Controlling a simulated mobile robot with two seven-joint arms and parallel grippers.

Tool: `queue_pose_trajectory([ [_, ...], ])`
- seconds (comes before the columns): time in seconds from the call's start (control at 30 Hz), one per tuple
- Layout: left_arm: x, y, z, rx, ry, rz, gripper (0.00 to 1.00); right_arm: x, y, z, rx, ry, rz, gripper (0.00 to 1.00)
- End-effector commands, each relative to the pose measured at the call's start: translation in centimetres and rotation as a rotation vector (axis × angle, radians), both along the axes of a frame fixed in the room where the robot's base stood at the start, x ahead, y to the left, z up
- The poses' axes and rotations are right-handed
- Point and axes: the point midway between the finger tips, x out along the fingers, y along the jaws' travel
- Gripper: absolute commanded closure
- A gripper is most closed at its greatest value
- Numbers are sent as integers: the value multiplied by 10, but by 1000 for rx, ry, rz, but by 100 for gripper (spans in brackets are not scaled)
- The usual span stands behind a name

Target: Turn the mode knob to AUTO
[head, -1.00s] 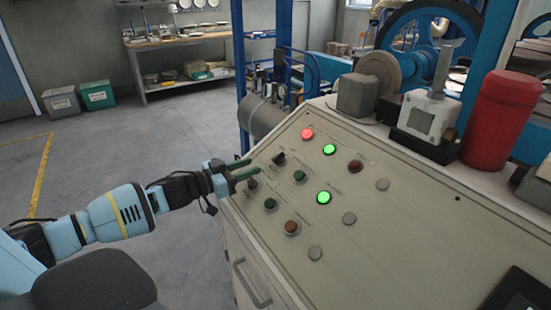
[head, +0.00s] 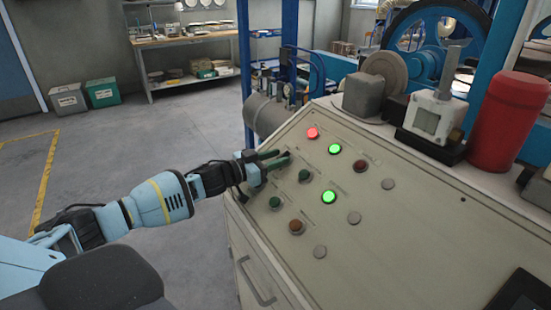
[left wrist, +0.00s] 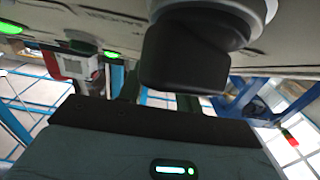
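The sloped beige control panel (head: 370,225) fills the right half of the head view. A black knob (head: 287,154) sits at its upper left, partly covered by my left gripper's fingers. My left gripper (head: 276,158) is at the panel's left edge, its two green fingers apart with a gap between them. In the left wrist view a large black knob (left wrist: 185,60) looms close in front of the left gripper (left wrist: 160,98). I cannot tell whether the fingers touch it. No AUTO marking is legible. My right gripper is not in view.
Red and green lit buttons (head: 334,149) and several unlit buttons (head: 296,227) lie right of the gripper. A red cylinder (head: 508,120) and a grey-white device (head: 432,118) stand on the ledge behind the panel. The floor at left is open.

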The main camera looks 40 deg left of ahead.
Motion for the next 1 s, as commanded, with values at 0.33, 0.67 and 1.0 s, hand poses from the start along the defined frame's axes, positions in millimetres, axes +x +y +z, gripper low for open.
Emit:
queue_pose_trajectory([
  [0.33, 2, -1, 0, 0, 0, -1, 67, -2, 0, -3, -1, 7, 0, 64],
  [0.67, 2, -1, 0, 0, 0, -1, 100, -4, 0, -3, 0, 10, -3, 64],
  [1.0, 3, 1, -1, 28, -9, -46, 100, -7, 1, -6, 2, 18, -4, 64],
])
